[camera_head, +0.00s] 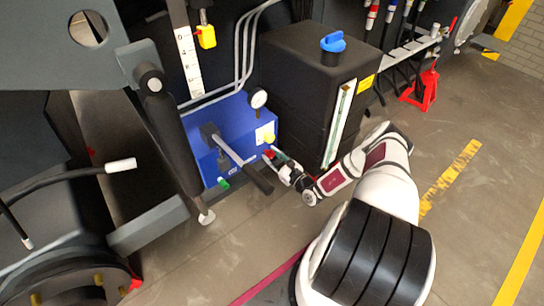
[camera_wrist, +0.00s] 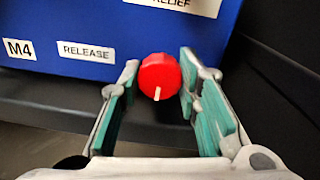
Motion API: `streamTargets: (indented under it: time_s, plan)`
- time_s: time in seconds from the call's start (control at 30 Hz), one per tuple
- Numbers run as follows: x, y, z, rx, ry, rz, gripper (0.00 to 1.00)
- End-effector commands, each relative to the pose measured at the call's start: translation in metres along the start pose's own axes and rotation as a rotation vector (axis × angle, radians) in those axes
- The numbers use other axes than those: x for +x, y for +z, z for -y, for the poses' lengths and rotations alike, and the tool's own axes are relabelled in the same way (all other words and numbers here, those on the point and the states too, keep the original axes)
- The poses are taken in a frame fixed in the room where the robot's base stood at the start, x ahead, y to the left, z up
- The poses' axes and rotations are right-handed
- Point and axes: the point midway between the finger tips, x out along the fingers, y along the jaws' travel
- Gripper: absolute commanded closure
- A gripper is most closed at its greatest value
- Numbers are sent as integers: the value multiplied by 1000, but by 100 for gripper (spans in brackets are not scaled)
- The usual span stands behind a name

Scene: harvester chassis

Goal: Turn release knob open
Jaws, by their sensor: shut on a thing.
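In the head view, my gripper (camera_head: 273,157) reaches the lower right of the blue box (camera_head: 235,122), and a little red of the knob (camera_head: 268,154) shows there.
A black lever handle (camera_head: 258,180) sticks out just left of my gripper. A black tank (camera_head: 300,85) with a blue cap (camera_head: 333,42) stands close on the right. A gauge (camera_head: 258,98) tops the blue box. The floor in front is mostly clear.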

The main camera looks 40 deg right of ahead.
Motion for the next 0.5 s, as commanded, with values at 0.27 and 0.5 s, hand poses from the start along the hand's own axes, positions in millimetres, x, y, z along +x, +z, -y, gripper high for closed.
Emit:
streamTargets:
  time_s: [0.27,0.5]
  plan:
    - [0,-1,-1,1,1,-3,97]
    - [0,-1,0,1,1,-2,49]
